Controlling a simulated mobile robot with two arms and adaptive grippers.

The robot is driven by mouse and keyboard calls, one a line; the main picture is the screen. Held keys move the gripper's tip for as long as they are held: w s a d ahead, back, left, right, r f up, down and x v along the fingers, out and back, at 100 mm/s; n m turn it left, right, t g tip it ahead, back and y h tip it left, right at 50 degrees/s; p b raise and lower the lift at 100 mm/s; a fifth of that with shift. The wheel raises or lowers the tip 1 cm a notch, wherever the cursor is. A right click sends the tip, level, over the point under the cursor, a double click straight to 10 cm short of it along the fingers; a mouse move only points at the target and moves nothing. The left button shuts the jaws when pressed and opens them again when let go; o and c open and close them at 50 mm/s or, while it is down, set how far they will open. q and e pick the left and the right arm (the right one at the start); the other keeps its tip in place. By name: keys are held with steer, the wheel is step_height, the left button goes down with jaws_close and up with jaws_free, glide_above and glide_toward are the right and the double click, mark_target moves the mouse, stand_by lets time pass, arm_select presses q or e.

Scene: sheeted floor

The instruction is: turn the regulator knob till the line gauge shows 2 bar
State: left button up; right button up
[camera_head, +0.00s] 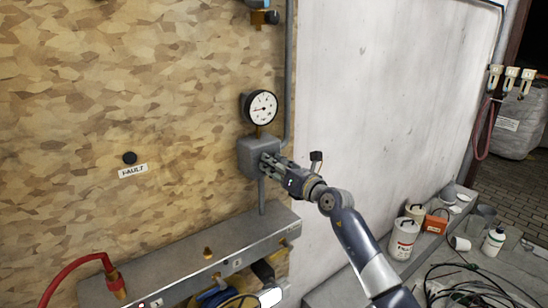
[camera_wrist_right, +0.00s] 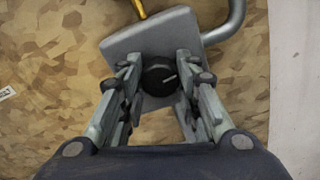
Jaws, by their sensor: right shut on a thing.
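The regulator is a grey box (camera_head: 247,158) on the wood-chip board, with a pipe above and below it. Its black knob (camera_wrist_right: 160,76) faces the right wrist camera and carries a pale line pointing up and to the right. My right gripper (camera_head: 268,161) is at the front of the box; in the wrist view its two fingers (camera_wrist_right: 161,80) are on either side of the knob, shut on it. The line gauge (camera_head: 261,108) is a round white dial above the box. My left gripper is out of view.
A black button (camera_head: 130,158) sits above a FAULT label (camera_head: 133,171) on the board. A grey metal ledge (camera_head: 190,262) with a red hose (camera_head: 72,268) runs below. Containers, including a white bucket (camera_head: 404,238), and loose cables (camera_head: 465,282) lie at the right.

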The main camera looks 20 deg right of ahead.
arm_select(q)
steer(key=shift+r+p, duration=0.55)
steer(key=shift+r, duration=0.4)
arm_select(e)
steer(key=shift+m, duration=0.6)
steer(key=o, duration=1.1)
steer(key=shift+c, duration=0.2)
steer(key=v, duration=1.2)
